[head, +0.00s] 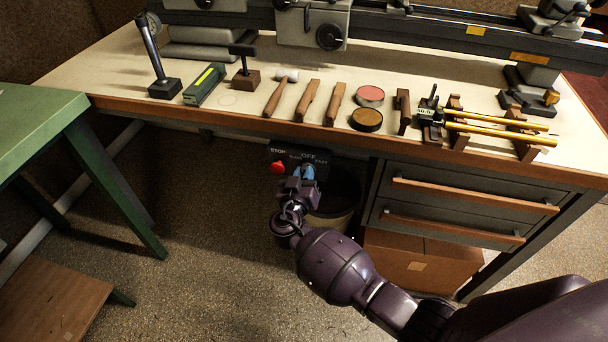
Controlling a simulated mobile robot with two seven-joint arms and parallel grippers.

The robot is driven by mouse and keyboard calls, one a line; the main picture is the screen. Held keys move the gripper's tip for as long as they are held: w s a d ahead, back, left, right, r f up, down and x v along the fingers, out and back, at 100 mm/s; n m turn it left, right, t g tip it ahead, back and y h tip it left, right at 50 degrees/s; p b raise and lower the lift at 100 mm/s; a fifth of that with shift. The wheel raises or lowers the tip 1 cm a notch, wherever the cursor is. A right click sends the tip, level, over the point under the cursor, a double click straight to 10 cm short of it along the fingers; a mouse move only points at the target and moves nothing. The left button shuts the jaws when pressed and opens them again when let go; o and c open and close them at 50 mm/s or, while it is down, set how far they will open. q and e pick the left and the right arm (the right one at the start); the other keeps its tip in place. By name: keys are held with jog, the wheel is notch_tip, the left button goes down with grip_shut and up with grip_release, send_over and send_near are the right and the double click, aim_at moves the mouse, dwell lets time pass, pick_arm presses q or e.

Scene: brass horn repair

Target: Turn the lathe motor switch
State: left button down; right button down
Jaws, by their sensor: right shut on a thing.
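The lathe motor switch sits on a dark control box (290,148) hung under the front edge of the workbench. Its labels show STOP at the left and OFF above the knob. A red stop button (277,167) is at the left of the box. My right gripper (308,174) is at the right half of the box, shut on the blue switch knob, which shows only in part between the fingers. The knob's exact angle is hard to tell. My left gripper is not in view.
Above is the workbench (230,115) with the lathe (400,27) and several hand tools. A dark bin (343,190) stands under the box, close to my right gripper. Drawers (460,200) and a cardboard box (415,262) are at the right. A green table (40,125) is at the left.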

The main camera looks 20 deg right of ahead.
jog(key=shift+a+n, duration=0.1)
jog(key=shift+n, duration=2.2)
jog(key=shift+w, duration=0.1)
jog(key=c, duration=1.1)
grip_release()
jog(key=v, duration=1.1)
jog(key=shift+w, duration=0.1)
jog(key=shift+n, duration=0.3)
